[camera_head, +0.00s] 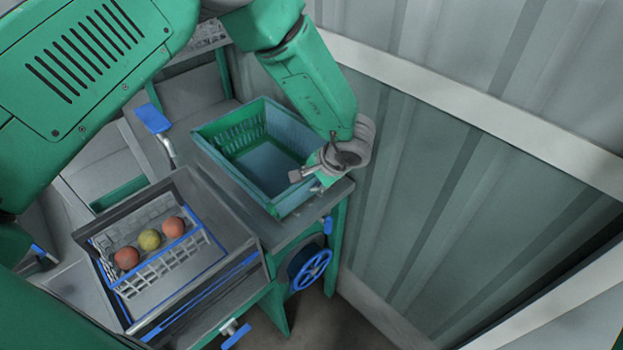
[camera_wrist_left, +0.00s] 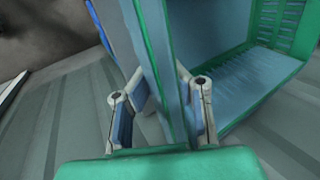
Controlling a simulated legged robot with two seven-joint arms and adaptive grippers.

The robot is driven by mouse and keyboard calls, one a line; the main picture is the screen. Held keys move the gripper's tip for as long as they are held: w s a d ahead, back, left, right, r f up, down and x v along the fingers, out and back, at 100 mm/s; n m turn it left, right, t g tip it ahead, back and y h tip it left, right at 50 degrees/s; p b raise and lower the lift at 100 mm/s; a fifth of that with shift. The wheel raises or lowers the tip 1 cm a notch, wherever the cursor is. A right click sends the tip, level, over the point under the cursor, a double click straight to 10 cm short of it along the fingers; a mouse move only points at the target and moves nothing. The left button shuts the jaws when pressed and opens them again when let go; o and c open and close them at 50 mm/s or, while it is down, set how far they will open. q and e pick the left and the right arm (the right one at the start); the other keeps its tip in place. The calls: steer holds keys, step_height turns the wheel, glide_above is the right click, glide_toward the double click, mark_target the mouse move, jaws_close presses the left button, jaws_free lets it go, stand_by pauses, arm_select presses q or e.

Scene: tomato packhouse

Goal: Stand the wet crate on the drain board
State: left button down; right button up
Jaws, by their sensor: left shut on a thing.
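The green crate (camera_head: 222,133) has slotted walls and a shiny, bluish inside, and looks empty. It stands upright with its open top facing up, on or just above a grey metal bench top (camera_head: 335,195); I cannot tell whether they touch. My left gripper (camera_head: 318,172) is at the crate's near right corner, shut on its wall. In the left wrist view the fingers (camera_wrist_left: 165,105) stand on either side of the crate wall (camera_wrist_left: 167,55). I cannot pick out a separate drain board. My right gripper is out of view.
A metal tray (camera_head: 240,252) with a white wire rack (camera_head: 165,262) holding red and yellow tomatoes (camera_head: 149,240) is to the left of the crate. A blue handwheel (camera_head: 310,270) is below the bench. A corrugated wall (camera_head: 430,170) closes off the right side.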

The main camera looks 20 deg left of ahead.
arm_select(q)
steer(key=shift+a, duration=0.4)
steer(key=shift+d+f, duration=0.25)
steer(key=shift+f, duration=0.1)
stand_by(0.3)
steer(key=c, duration=1.5)
jaws_free()
steer(key=shift+a, duration=0.1)
steer(key=shift+c, duration=1.4)
steer(key=shift+r, duration=3.5)
steer(key=shift+f, duration=0.1)
